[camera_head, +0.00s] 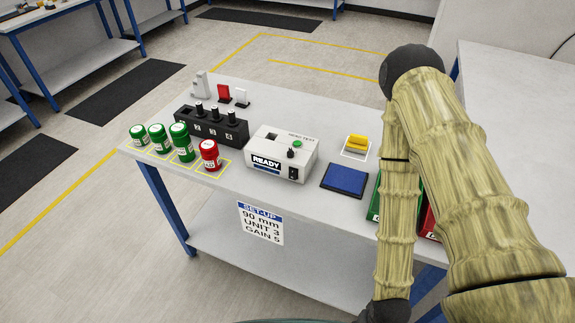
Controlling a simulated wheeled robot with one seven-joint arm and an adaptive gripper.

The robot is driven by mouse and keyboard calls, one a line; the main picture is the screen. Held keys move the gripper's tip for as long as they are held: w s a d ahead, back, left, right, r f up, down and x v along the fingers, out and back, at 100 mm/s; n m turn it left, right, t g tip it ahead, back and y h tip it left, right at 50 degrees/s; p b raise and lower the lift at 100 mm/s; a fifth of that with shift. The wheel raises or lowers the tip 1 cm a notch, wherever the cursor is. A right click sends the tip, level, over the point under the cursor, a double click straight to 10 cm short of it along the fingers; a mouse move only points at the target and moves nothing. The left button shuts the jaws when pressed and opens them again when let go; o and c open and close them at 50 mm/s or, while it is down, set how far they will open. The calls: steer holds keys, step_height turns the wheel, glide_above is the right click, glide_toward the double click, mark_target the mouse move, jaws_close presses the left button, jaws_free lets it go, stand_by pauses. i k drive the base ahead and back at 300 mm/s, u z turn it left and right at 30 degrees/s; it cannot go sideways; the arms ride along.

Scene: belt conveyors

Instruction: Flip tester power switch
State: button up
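The tester (265,145) is a white box on the workbench, with a READY label on its front. A black rocker switch (293,173) sits at the right end of that front face; its position is too small to tell. A green button (297,143) and a small black knob (290,154) are on top. My arm, in a tan covering, stands folded at the right, well apart from the tester. My gripper is not visible; only a dark joint shows at the bottom edge.
Black block with several knobs (211,127), green canisters (182,142) and a red canister (210,155) stand left. A blue pad (345,180) and yellow block (357,142) lie right. My arm partly hides green and red bins. The sign (261,223) hangs in front.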

mark_target(292, 172)
steer(key=z, duration=0.55)
steer(key=k, duration=1.3)
steer(key=u, duration=0.2)
steer(key=i, duration=0.75)
steer(key=u, duration=0.65)
